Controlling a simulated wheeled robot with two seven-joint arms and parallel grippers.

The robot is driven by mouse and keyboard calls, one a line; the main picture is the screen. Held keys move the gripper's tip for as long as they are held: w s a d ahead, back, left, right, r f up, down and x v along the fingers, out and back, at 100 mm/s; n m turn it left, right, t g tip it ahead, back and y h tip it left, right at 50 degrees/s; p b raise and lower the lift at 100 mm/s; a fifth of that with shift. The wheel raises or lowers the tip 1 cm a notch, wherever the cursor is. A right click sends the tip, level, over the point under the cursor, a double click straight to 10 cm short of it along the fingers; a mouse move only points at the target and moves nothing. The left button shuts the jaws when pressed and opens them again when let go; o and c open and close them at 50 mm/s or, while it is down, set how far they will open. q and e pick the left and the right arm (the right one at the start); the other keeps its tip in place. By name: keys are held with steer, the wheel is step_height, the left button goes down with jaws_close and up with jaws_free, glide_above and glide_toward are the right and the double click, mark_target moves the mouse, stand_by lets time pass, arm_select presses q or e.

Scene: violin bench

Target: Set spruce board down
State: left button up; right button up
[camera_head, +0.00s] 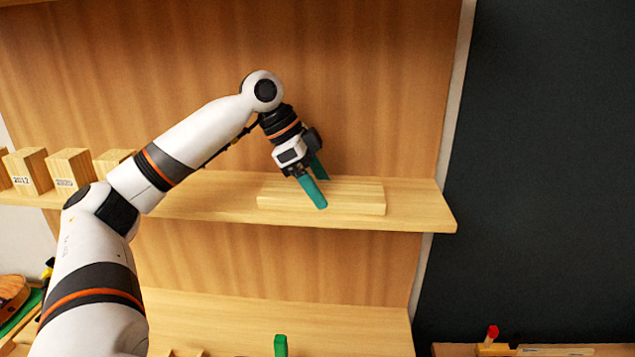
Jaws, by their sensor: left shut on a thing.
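The spruce board (355,198) is a pale, flat, long block. It lies level at the right part of the wooden shelf (420,212), its long side along the shelf. It looks to be touching the shelf, but I cannot tell whether a small gap is left under it. My left gripper (319,186) reaches down from above with teal fingers, one in front of the board and one behind. It is shut on the board near its middle, and the front finger hides part of the board.
Several wooden blocks (70,167) with labels stand on the same shelf at the left. The shelf ends just right of the board, beside a dark wall (550,170). A lower shelf (290,320) lies beneath. A green upright piece (281,345) shows at the bottom edge.

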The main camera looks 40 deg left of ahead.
arm_select(q)
steer(key=o, duration=1.1)
steer(key=shift+d, duration=0.1)
steer(key=v, duration=1.2)
